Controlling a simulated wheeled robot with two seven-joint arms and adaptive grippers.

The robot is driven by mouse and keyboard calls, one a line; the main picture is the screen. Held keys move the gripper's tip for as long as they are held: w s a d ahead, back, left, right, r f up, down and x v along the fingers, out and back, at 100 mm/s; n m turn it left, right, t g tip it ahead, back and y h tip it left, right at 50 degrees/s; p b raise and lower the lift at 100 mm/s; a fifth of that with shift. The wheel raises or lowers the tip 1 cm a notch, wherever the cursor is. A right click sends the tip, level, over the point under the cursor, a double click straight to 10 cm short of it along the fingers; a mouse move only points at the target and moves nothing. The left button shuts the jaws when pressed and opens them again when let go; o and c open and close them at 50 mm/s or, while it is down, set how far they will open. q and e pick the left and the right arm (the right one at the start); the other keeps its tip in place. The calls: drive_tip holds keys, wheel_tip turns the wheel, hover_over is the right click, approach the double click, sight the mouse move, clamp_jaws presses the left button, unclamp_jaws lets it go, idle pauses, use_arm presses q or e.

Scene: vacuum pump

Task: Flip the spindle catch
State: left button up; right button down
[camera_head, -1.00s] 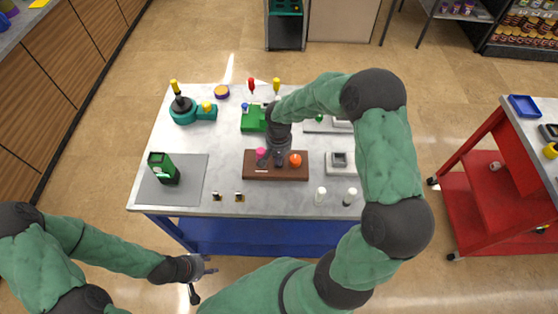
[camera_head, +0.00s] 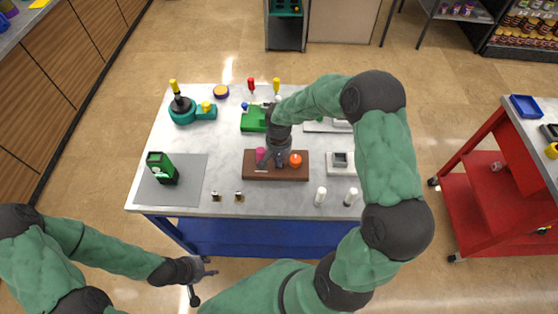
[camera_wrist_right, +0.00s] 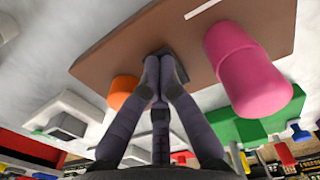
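The brown board (camera_head: 252,174) lies on the table with a pink knob (camera_head: 261,155) at its left and an orange knob (camera_head: 296,160) at its right. Between them my right gripper (camera_head: 275,163) points down at the board and hides its middle. In the right wrist view a small dark grey part (camera_wrist_right: 181,65), possibly the spindle catch, sits at the tips of my right gripper (camera_wrist_right: 161,62). The fingertips are close together; whether they grip that part is unclear. My left gripper (camera_head: 203,282) hangs in front of the table, open and empty, apart from everything.
Two white cylinders (camera_head: 320,197) (camera_head: 351,197) and small brass pieces (camera_head: 239,197) are near the front edge. A green block (camera_head: 252,118) stands behind the board.

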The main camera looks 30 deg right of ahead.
drive_tip(key=shift+f, duration=0.15)
drive_tip(key=shift+r+p, duration=0.4)
drive_tip(key=shift+r, duration=0.3)
drive_tip(key=shift+r+p, duration=1.6)
drive_tip(key=shift+r, duration=1.3)
drive_tip(key=shift+f, duration=0.15)
